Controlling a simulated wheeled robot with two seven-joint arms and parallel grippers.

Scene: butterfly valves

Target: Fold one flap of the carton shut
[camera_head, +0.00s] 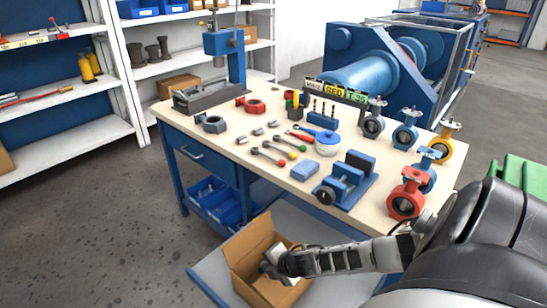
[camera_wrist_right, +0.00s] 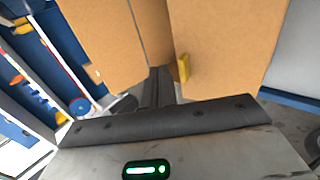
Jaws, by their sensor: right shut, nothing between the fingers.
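The open brown cardboard carton (camera_head: 252,241) stands on a low grey surface in front of the workbench. Its tall back panels stand up in the head view. My right gripper (camera_head: 272,264) reaches in from the right, at the carton's opening, and covers part of its inside. In the right wrist view, carton panels (camera_wrist_right: 228,45) fill the upper middle and right, and the dark fingers (camera_wrist_right: 160,84) of this gripper are together with nothing between them. I cannot tell whether they touch the cardboard. My left gripper is out of view.
The workbench (camera_head: 270,185) behind the carton holds several valves, including a red one (camera_head: 407,194), a blue vise (camera_head: 346,180) and loose tools. Blue bins (camera_head: 212,200) sit under it. Shelves stand at the left. The floor left of the carton is clear.

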